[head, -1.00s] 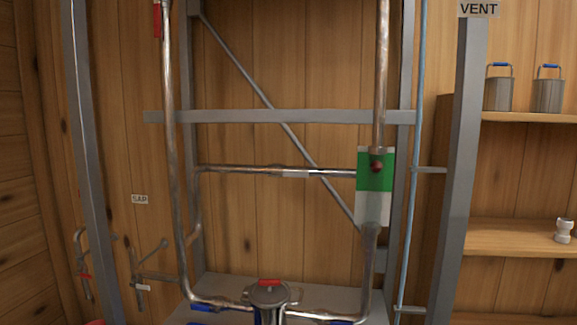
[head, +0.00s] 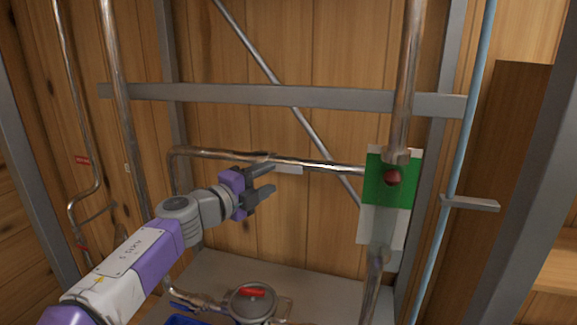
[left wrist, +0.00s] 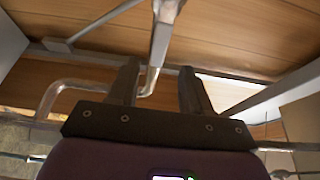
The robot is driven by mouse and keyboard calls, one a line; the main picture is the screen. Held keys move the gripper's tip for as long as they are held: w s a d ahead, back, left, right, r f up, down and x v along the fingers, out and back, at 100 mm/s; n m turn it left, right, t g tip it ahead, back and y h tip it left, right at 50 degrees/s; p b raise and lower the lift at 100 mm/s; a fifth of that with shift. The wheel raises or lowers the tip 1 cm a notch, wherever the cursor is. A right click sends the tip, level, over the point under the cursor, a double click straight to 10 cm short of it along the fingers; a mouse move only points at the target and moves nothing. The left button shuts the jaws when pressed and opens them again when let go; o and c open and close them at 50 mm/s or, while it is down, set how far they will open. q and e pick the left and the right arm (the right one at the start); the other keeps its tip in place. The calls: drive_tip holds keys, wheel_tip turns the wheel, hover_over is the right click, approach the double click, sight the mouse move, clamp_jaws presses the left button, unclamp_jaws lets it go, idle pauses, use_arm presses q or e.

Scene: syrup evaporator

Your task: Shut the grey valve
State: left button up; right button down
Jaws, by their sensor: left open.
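I cannot tell the gap in depth. In the left wrist view the two dark fingers (left wrist: 159,72) stand apart, with a metal bar between and beyond them. I cannot pick out a clearly grey valve handle; the gripper covers part of the pipe. A red-brown round knob (head: 393,175) sits before a green and white panel (head: 378,220) on the right. My right gripper is not in view.
A lidded pot (head: 252,303) with a red handle stands low on the grey shelf, with a blue handle (head: 184,307) beside it. A grey crossbar (head: 350,98) runs above the gripper. Grey posts and a thin blue pipe (head: 465,130) stand at the right.

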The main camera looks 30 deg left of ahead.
sight(287, 169)
use_arm(q)
drive_tip(key=w, duration=0.3)
drive_tip(key=w+d, duration=0.1)
drive_tip(key=w, duration=0.1)
drive_tip(key=shift+w, duration=0.3)
drive_tip(key=shift+c, duration=0.3)
clamp_jaws()
